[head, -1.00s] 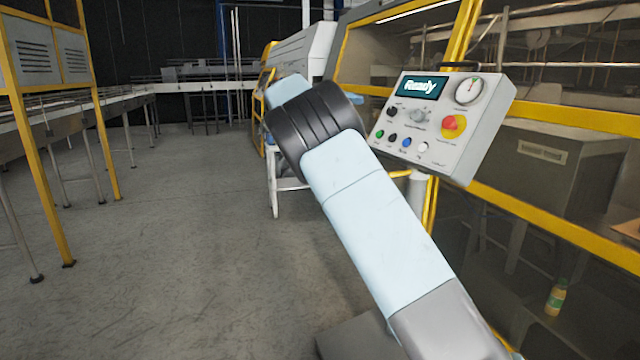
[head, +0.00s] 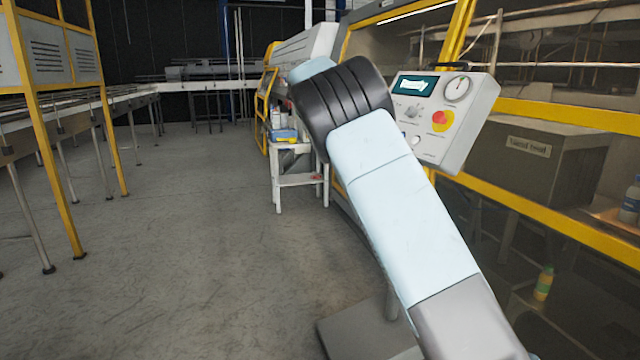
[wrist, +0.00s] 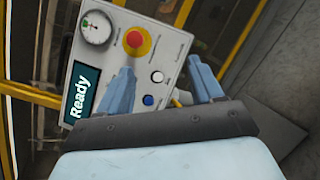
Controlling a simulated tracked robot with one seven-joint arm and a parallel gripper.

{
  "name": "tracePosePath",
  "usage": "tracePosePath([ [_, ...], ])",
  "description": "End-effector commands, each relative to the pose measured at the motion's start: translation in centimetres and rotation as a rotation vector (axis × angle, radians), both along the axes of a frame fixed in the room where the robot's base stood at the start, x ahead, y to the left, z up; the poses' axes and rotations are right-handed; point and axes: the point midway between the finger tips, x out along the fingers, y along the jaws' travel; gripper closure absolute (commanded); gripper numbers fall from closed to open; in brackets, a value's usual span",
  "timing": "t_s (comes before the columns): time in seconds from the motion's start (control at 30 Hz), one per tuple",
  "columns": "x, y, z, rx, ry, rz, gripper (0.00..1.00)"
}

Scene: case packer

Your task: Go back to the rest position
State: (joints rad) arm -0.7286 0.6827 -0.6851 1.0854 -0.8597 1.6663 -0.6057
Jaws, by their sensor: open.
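My gripper (wrist: 163,92) is open and empty in the wrist view, its two blue fingers apart in front of the control panel. The panel (wrist: 112,50) shows tilted there, with a "Ready" display (wrist: 80,93), a gauge, a red and yellow button (wrist: 137,41), a white button and a blue button. In the head view the panel (head: 465,125) stands at the right, its lower left part hidden by my arm. My gripper is hidden behind my arm in the head view. I cannot tell from the wrist view whether the fingers touch the panel.
A yellow-framed machine (head: 560,115) runs along the right, with a bottle (head: 543,283) low inside it. A small white stand (head: 297,180) with bottles and a blue item is beyond my arm. Conveyors (head: 60,110) line the left. The floor between is clear.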

Motion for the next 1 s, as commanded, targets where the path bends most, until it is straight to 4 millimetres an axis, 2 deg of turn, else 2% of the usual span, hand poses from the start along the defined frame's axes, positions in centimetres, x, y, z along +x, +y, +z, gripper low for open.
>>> tracePosePath([
  [0.27, -2.3, -5.6, -0.4, 0.158, -0.022, -0.024, 0.34],
  [0.4, -4.7, -9.2, -1.0, 0.285, -0.050, -0.041, 0.34],
  [0.6, -8.8, -13.0, -2.0, 0.471, -0.108, -0.065, 0.34],
  [0.8, -13.6, -15.2, -2.9, 0.646, -0.179, -0.087, 0.34],
  [1.0, -18.8, -16.1, -3.8, 0.806, -0.260, -0.113, 0.34],
])
